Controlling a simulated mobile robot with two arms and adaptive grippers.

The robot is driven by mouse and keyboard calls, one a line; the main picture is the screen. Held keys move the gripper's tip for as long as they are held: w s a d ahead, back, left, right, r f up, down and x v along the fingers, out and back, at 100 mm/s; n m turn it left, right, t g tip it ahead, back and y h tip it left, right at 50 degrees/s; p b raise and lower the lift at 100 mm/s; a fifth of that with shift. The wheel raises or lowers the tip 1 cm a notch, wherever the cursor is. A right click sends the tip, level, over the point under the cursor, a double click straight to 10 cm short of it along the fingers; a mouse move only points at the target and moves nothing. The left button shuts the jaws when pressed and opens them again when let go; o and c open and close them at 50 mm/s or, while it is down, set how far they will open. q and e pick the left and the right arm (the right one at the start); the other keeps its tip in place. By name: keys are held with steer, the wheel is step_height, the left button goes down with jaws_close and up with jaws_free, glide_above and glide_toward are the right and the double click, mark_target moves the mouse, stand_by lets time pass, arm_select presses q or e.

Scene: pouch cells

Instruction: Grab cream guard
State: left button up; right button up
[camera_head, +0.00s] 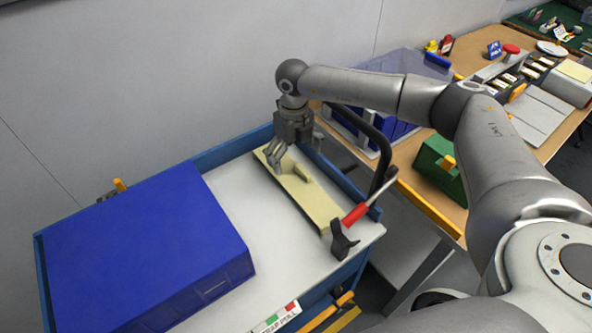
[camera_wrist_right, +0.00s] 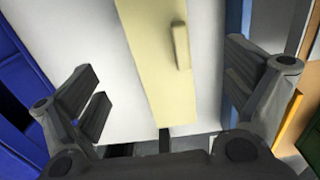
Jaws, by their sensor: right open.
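The cream guard (camera_head: 318,209) is a long flat pale-yellow plate with a raised handle bar on top. It lies on the white top of a blue-edged cart in the head view. In the right wrist view the cream guard (camera_wrist_right: 152,65) runs down the middle, with its handle (camera_wrist_right: 181,46) right of centre. My right gripper (camera_head: 276,165) is over the far end of the guard in the head view. Its fingers (camera_wrist_right: 165,95) are spread wide, one on each side of the guard, with nothing between them gripped. My left gripper is not in view.
A large blue box (camera_head: 145,250) fills the left of the cart (camera_head: 235,185). A black stand with a red-handled tool (camera_head: 355,214) is by the guard's near end. A wooden bench (camera_head: 405,160) with a green box (camera_head: 440,165) stands to the right. White cart surface between box and guard is clear.

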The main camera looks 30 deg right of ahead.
mark_target(295, 179)
steer(key=shift+s+a+f, duration=0.1)
steer(key=shift+s+f, duration=0.1)
steer(key=shift+f, duration=1.2)
step_height(295, 179, down, 4)
steer(key=shift+s+f+p, duration=0.15)
steer(key=shift+p, duration=0.85)
steer(key=shift+f, duration=0.5)
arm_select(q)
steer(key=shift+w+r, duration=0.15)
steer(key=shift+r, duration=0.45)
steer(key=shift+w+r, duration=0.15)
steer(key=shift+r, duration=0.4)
